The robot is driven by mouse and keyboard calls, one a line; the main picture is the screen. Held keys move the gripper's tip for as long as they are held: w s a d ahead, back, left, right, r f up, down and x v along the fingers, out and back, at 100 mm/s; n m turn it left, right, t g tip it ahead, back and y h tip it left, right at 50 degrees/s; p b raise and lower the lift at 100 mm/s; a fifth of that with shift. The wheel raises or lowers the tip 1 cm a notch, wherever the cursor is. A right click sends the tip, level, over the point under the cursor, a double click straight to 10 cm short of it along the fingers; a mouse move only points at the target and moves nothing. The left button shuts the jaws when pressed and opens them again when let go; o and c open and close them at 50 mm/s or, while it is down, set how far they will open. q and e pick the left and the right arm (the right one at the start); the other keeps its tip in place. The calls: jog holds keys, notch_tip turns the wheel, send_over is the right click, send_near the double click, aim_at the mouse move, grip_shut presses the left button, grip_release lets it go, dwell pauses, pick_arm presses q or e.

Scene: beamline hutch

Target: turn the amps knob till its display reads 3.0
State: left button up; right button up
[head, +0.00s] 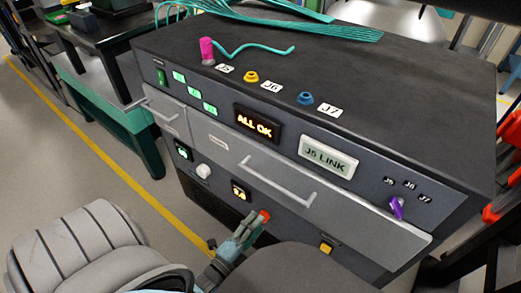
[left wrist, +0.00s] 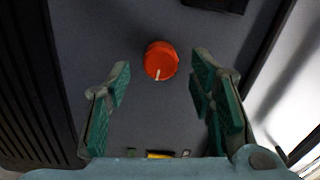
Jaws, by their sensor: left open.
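The orange knob (head: 263,216) is on the dark front panel of the cabinet, just beside and below a small display with amber digits (head: 240,190). The digits are too small to read for certain. In the left wrist view the orange knob (left wrist: 160,61) faces me, its white pointer mark towards the bottom of the picture. My left gripper (head: 249,224) is at the knob, partly covering it in the head view. Its green-padded fingers (left wrist: 161,80) are open, one on each side of the knob, with visible gaps. My right gripper does not show.
A white knob (head: 204,171) and a green display (head: 183,150) sit further left. A drawer handle (head: 277,184) juts out above the orange knob. A yellow button (head: 326,248) and a purple switch (head: 397,208) are to the right. The cabinet top holds teal cables (head: 290,24).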

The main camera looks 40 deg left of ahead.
pick_arm(q)
jog(key=s, duration=0.9)
jog(key=shift+d, duration=0.1)
jog(key=s+d+f+n+g, duration=0.1)
jog(key=s+f+n+g, duration=0.3)
jog(key=f+n+g, duration=0.5)
jog(key=s+d+f+n+g, duration=0.1)
jog(key=s+f+n+g, duration=0.3)
jog(key=f+n, duration=0.6)
jog(key=s+r+m+g+p, duration=0.1)
jog(key=s+r+g+p, duration=0.1)
jog(key=s+r+p, duration=0.4)
jog(key=s+a+r+m+g+p, duration=0.1)
jog(key=s+r+p, duration=0.5)
jog(key=r+p, duration=0.6)
jog(key=m+p, duration=0.1)
jog(key=p, duration=0.6)
jog(key=shift+a+r+g, duration=0.2)
jog(key=shift+r+g, duration=0.1)
jog(key=shift+g, duration=0.1)
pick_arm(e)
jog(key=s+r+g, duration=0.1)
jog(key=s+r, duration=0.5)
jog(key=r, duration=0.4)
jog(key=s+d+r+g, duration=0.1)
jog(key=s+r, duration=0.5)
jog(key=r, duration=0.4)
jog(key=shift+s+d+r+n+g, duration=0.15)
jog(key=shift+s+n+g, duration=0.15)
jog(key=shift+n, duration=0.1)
